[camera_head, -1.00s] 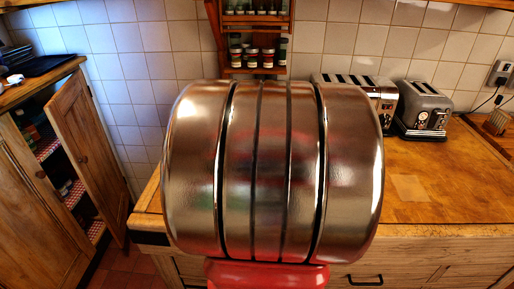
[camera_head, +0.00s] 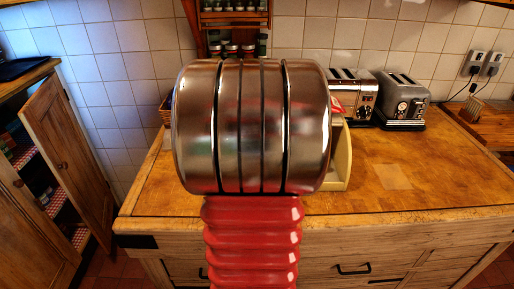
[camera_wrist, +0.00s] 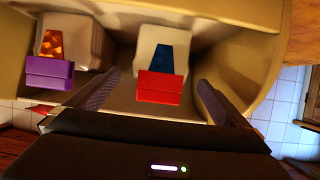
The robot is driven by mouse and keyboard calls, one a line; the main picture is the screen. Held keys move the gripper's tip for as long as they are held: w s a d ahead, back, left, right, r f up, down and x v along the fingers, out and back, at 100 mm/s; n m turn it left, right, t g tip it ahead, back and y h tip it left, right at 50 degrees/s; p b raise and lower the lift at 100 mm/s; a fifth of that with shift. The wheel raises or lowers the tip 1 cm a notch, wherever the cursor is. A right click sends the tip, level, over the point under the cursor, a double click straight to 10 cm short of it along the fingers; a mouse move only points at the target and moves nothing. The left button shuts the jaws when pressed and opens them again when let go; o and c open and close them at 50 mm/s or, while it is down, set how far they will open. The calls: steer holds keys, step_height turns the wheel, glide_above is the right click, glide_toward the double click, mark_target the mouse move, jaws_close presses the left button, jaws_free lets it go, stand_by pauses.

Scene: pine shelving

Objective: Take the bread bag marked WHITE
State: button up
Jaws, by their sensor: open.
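In the wrist view two pale bags stand side by side in a cream bin (camera_wrist: 262,60). The right bag (camera_wrist: 181,37) has a dark blue patch and a red tag (camera_wrist: 160,87) at its front. The left bag (camera_wrist: 88,38) has an orange patch and a purple tag (camera_wrist: 50,73). I can read no lettering on either, so I cannot tell which is marked WHITE. My gripper (camera_wrist: 158,79) is open, one finger on each side of the red tag. In the head view my arm hides the gripper and bags; part of the cream bin (camera_head: 341,165) shows behind it.
The bin's walls and curved edge are close around the bags. In the head view two toasters (camera_head: 354,92) (camera_head: 402,100) stand right of the bin. The wooden counter (camera_head: 420,175) is clear at the front right. A spice rack (camera_head: 236,20) hangs on the tiled wall.

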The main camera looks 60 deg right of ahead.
steer(key=shift+x, duration=2.25)
steer(key=shift+x, duration=2.55)
steer(key=c, duration=1.3)
steer(key=shift+r, duration=0.15)
steer(key=shift+c, duration=0.2)
